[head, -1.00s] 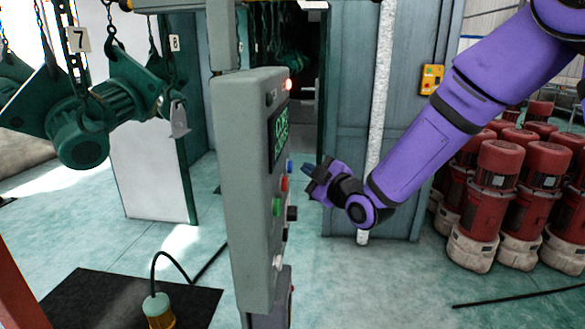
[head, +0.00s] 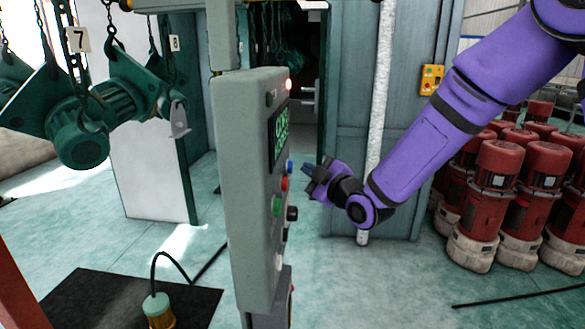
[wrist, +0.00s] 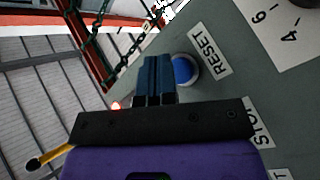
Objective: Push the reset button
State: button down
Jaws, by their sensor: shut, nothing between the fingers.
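The reset button is a round blue button (wrist: 184,70) in a pale ring, beside a white RESET label (wrist: 210,51) in the wrist view. In the head view the blue button (head: 290,167) shows edge-on on the face of the grey control panel (head: 247,190). My gripper (head: 308,170) is shut and empty, in front of the panel close to the blue button. In the wrist view my dark blue fingertips (wrist: 156,75) are together and overlap the button's left edge. I cannot tell whether they touch it.
Below the blue button the panel carries a red button (head: 284,184), a green button (head: 277,205) and a black knob (head: 292,213). Green hoists (head: 100,115) hang at left. Red and white machines (head: 500,180) stand at right. A cable plug (head: 158,308) stands at lower left.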

jog(key=shift+a, duration=0.1)
dwell(0.7)
jog(key=shift+a, duration=0.3)
jog(key=shift+a, duration=0.4)
dwell(0.8)
jog(key=shift+d, duration=0.8)
jog(key=shift+s+d, duration=0.1)
jog(key=shift+d, duration=2.4)
